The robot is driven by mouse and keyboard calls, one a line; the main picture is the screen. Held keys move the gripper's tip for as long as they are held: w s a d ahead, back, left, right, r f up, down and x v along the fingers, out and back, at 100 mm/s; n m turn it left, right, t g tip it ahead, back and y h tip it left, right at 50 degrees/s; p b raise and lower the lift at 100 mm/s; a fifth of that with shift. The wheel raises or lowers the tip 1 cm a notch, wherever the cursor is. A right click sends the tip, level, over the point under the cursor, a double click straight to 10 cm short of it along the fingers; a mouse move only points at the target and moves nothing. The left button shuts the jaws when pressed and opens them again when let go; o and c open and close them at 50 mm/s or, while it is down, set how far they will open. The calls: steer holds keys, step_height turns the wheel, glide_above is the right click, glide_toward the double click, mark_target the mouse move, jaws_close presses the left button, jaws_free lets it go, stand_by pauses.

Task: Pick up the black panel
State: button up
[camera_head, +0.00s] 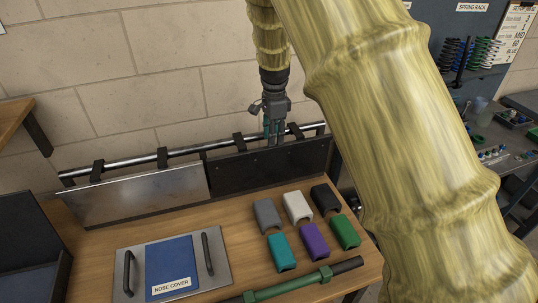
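The black panel (235,172) is a long flat dark plate standing on edge at the back of the wooden bench, to the right of a bare metal panel (140,192). My gripper (273,141) points down at the panel's top edge, with its teal fingers close to or touching it. The view is too small to tell whether the fingers are apart or closed on the panel. My arm covers much of the right side of the picture.
A metal tube (130,168) with black clamps runs behind the panels. Several coloured blocks, a black one (325,198) among them, lie in front. A nose cover plate (219,268) with two handles and a green-sleeved rod (290,285) lie nearer. A dark bin (68,270) stands left.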

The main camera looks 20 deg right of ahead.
mark_target(273, 149)
step_height(273, 149, down, 5)
steer(key=shift+w+f+p, duration=0.1)
steer(key=shift+f+p, duration=0.1)
steer(key=shift+p, duration=0.55)
steer(key=shift+f+p, duration=1.35)
steer(key=shift+f, duration=1.3)
jaws_close()
steer(key=shift+r, duration=0.1)
